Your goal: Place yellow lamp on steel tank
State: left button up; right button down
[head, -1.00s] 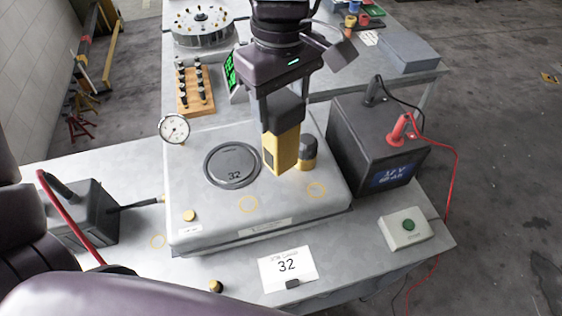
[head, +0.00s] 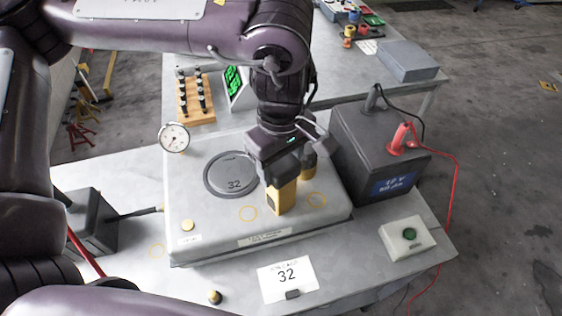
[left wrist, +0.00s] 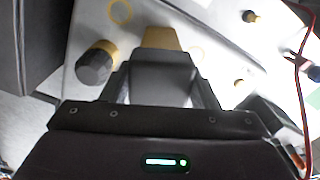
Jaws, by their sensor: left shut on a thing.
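The yellow lamp (head: 283,199) is a yellow block with a dark upper part. My left gripper (head: 279,176) is shut on it and holds it upright, low over the front of the steel tank (head: 215,218). I cannot tell whether its base touches the tank. The lamp stands between two yellow rings painted on the tank top. In the left wrist view the lamp (left wrist: 160,38) sits between the fingers, with its yellow end away from me. My right gripper is not in view.
A black-and-yellow knob (head: 308,160) stands on the tank just right of the lamp. A dark round lid (head: 230,175) lies left of it, and a gauge (head: 174,138) is at the tank's back left. A black battery box (head: 375,150) stands to the right.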

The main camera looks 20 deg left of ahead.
pick_arm(q)
jog(key=shift+f, duration=0.15)
jog(key=o, duration=1.5)
notch_tip(320, 180, up, 12)
jog(key=shift+r, duration=0.2)
